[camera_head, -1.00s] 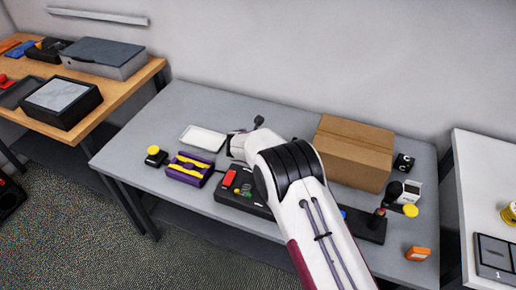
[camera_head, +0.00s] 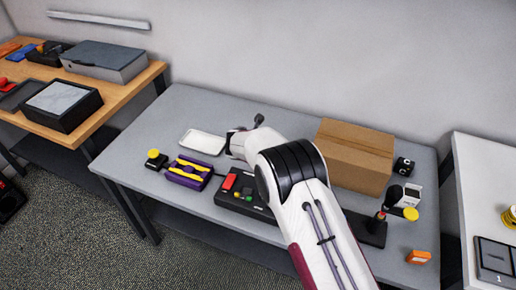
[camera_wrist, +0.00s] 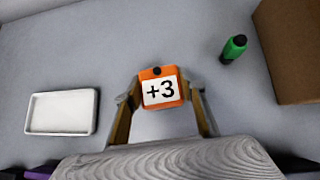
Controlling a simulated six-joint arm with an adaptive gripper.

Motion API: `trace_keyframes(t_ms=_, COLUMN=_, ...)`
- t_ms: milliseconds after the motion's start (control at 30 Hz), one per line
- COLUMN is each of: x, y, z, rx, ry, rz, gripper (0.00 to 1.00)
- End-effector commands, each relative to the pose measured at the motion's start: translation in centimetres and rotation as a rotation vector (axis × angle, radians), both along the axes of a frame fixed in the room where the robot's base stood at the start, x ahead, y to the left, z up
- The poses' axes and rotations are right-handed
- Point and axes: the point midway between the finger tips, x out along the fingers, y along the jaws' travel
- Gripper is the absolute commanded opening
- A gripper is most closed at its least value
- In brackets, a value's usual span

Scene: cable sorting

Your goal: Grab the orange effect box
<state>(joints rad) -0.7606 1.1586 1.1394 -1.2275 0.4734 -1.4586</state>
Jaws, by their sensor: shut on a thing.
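An orange effect box (camera_wrist: 160,90) with a white "+3" label and a black dot on top is between the two fingers of my gripper (camera_wrist: 162,100) in the wrist view. The fingers are shut on its left and right sides. Grey tabletop shows around it; I cannot tell whether it still touches the table. In the head view my arm hides the held box. A second orange box (camera_head: 418,257) lies at the front right of the grey table (camera_head: 140,165).
A white tray (camera_wrist: 62,112) lies to the left and a green cylinder (camera_wrist: 233,48) to the right. A cardboard box (camera_head: 352,155) stands at the back right. A purple and yellow holder (camera_head: 188,172) and a black controller (camera_head: 240,200) sit along the front.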

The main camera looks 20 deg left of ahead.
Motion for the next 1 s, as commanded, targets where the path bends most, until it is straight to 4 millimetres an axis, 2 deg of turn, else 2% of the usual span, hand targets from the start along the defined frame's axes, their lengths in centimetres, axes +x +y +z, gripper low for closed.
trace_keyframes(t_ms=267, x=0.1, y=0.1, z=4.8, rx=0.005, ry=-0.004, rz=-0.001, gripper=0.15)
trace_keyframes(t_ms=1000, x=0.0, y=0.0, z=20.8, rx=0.004, ry=-0.002, rz=-0.001, gripper=0.15)
